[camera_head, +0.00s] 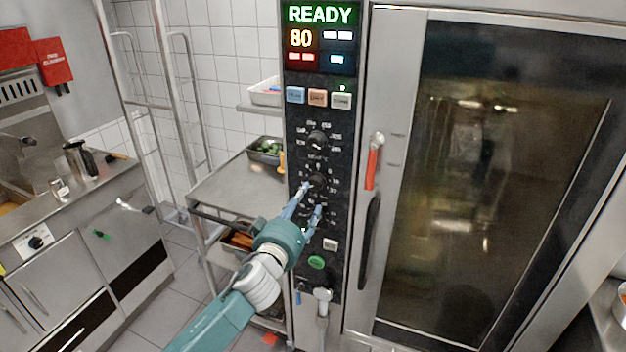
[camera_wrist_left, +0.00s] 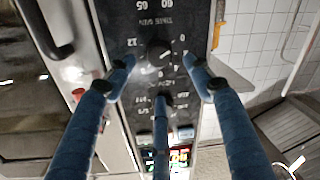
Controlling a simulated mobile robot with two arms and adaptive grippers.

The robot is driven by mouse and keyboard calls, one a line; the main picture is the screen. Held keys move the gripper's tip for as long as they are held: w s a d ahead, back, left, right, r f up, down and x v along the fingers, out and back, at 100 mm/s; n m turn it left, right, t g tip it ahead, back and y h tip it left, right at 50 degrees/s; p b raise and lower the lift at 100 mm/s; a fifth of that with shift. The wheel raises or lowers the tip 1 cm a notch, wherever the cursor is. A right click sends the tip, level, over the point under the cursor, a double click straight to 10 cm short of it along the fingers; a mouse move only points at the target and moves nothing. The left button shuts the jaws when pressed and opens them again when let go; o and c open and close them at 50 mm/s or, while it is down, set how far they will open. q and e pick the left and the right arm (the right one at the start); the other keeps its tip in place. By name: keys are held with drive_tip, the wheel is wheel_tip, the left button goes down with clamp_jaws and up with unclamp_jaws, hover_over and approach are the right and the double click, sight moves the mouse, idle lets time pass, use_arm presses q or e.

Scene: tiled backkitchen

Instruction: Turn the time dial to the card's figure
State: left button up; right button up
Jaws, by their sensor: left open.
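The black control panel (camera_head: 293,150) stands at the left of the oven door. Its upper dial (camera_head: 318,140) and middle dial (camera_head: 317,181) show in the head view; my fingers cover the panel just below. My left gripper (camera_head: 311,198) is open and empty in front of the panel. In the left wrist view, which shows the panel upside down, its blue fingers spread around a black dial (camera_wrist_left: 158,50). Contact cannot be told. A "TIME MIN" label (camera_wrist_left: 152,22) shows beside that dial. I cannot make out a card with a figure. My right gripper is not in view.
The display (camera_head: 320,38) reads READY and 80. A green button (camera_head: 316,262) sits low on the panel. A steel trolley (camera_head: 235,190) with food pans stands left of the panel.

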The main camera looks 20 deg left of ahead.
sight(314, 185)
use_arm(q)
drive_tip(key=w, duration=0.2)
drive_tip(key=w+p, duration=0.1)
drive_tip(key=w, duration=0.5)
drive_tip(key=shift+w+a+p, duration=0.25)
drive_tip(key=shift+a+p, duration=0.05)
drive_tip(key=shift+a, duration=0.05)
drive_tip(key=shift+r, duration=0.1)
drive_tip(key=c, duration=1.1)
